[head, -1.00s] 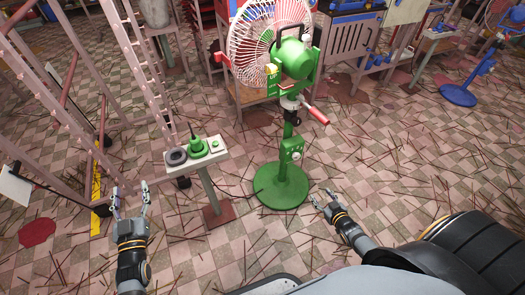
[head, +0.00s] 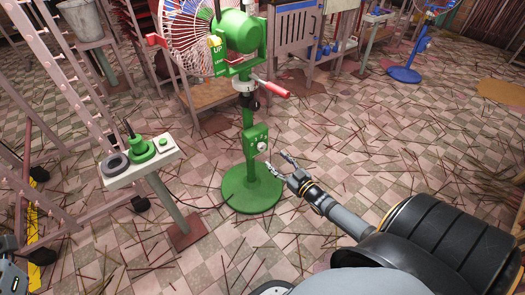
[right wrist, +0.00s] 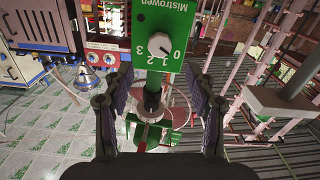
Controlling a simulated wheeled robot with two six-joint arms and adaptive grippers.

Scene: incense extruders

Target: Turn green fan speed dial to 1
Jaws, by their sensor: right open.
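The green fan (head: 236,40) stands on a round green base. On its post is a green control box (head: 255,139) with a white speed dial (head: 262,146). In the right wrist view the dial (right wrist: 159,46) has the marks 0, 1, 2 and 3 in an arc below it; its pointer seems turned toward 0. My right gripper (head: 279,162) is open and empty, just right of and below the dial, apart from it. In the right wrist view its fingers (right wrist: 162,82) stand either side of the post, below the dial. My left gripper (head: 9,262) is cut off at the left edge.
A small white stand (head: 120,178) left of the fan holds a dark ring and green parts. A pink metal frame (head: 70,110) stands at left. Incense sticks litter the tiled floor. A blue fan (head: 405,75) stands far right. Floor right of the fan is free of large objects.

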